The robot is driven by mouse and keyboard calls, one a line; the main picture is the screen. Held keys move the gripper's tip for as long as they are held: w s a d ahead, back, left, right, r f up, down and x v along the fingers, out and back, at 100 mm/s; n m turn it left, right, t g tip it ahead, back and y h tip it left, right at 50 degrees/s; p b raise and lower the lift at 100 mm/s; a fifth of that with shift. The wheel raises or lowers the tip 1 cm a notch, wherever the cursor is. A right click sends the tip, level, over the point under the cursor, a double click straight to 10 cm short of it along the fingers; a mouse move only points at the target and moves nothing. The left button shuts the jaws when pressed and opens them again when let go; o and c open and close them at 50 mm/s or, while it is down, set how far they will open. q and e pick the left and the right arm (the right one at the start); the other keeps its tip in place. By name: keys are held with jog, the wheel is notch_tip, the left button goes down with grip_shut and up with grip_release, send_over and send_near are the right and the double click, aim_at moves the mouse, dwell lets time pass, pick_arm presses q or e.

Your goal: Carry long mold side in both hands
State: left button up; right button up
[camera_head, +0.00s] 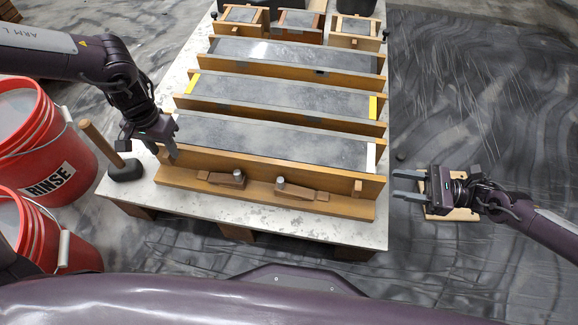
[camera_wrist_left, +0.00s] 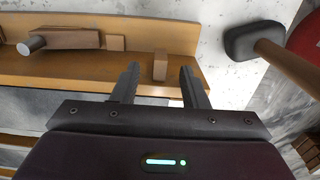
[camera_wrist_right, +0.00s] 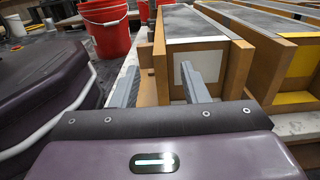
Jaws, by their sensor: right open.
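The long mold side (camera_head: 290,172) is a wooden board with a front ledge, standing along the near edge of the front concrete mold. Small wooden blocks stick out near its two ends; the right-end block (camera_head: 357,188) is clear. My left gripper (camera_head: 172,150) is at the board's left end. In the left wrist view its fingers (camera_wrist_left: 161,88) are apart, with the left-end block (camera_wrist_left: 160,65) showing between them; contact cannot be told. My right gripper (camera_head: 408,186) is open and empty, off the table's right edge, its fingers pointing toward the board's right end. It also shows open in the right wrist view (camera_wrist_right: 162,88).
The ledge carries wooden clamps with metal pins (camera_head: 281,182). A mallet (camera_head: 122,168) stands at the table's left. Red buckets (camera_head: 40,115) are on the floor at left. More filled molds (camera_head: 285,90) lie behind. The floor at right is mostly free.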

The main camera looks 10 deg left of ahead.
aim_at(166, 154)
pick_arm(q)
jog(key=shift+f, duration=2)
pick_arm(e)
jog(key=shift+w+a, duration=0.1)
jog(key=shift+a, duration=1.95)
jog(key=shift+c, duration=0.2)
pick_arm(q)
grip_shut()
pick_arm(e)
grip_shut()
